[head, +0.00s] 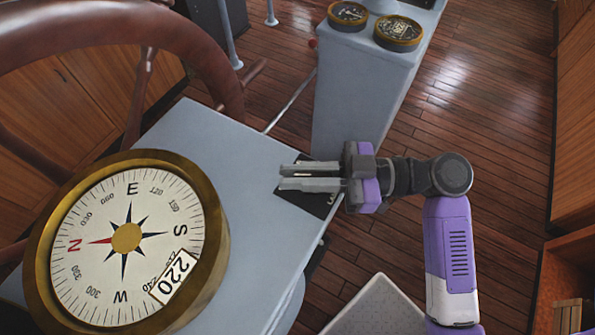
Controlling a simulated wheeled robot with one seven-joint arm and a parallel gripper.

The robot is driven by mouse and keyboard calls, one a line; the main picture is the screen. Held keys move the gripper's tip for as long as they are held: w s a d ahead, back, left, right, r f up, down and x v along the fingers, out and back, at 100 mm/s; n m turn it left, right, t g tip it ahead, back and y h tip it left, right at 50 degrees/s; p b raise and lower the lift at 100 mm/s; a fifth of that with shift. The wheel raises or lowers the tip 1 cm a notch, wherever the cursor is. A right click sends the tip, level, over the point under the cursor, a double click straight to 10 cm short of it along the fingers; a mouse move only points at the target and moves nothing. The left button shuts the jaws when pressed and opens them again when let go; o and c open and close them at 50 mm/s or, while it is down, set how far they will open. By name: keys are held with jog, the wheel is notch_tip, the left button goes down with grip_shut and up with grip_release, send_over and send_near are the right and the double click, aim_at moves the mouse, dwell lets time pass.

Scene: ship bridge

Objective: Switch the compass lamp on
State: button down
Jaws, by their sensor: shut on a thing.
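The compass (127,237), a brass-rimmed dial with a white face and a red north needle, sits on the pale grey console top (235,190) at the lower left. A small dark plate (318,204) with faint pale marks lies at the console's right edge. My gripper (283,177) reaches in from the right over this plate, its two fingers pointing left and close together. It is shut on a small switch part at the plate, which the fingers almost wholly hide. The switch's position cannot be told. No lamp glow is clear on the compass.
A wooden ship's wheel (215,65) stands at the upper left, behind the console. A grey pedestal (355,100) with two round gauges (398,33) stands beyond my gripper. A pale box-like surface (375,308) is at the bottom. Open plank floor (480,90) lies to the right.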

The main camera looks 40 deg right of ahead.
jog(key=shift+f+m+t+h+b, duration=0.15)
jog(key=shift+m+t+h+b, duration=0.15)
jog(key=shift+t+b, duration=0.15)
jog(key=shift+d+f+m+t+h+b, duration=0.1)
jog(key=shift+m+t+h+b, duration=0.5)
jog(key=shift+h+b, duration=0.1)
jog(key=m+t+h, duration=0.1)
jog(key=m+t+h+b, duration=0.1)
jog(key=h, duration=0.1)
jog(key=shift+w+d+m+h, duration=0.2)
jog(key=shift+m+h, duration=0.1)
jog(key=m+h, duration=0.1)
jog(key=t+h, duration=0.1)
jog(key=shift+d+r+m+h, duration=0.15)
jog(key=shift+r+m+h, duration=0.15)
jog(key=shift+m, duration=0.1)
jog(key=m+h+p, duration=0.1)
jog(key=m+h, duration=0.1)
jog(key=h, duration=0.1)
jog(key=d+m+h, duration=0.1)
jog(key=h, duration=0.1)
jog(key=m+h+p, duration=0.1)
jog(key=m+h, duration=0.1)
jog(key=h, duration=0.1)
jog(key=shift+w+d+m+t+h+p, duration=0.15)
jog(key=shift+d+m+t+h+p, duration=0.1)
jog(key=shift+m+h+p, duration=0.1)
jog(key=shift+h, duration=0.25)
jog(key=c, duration=1.5)
grip_release()
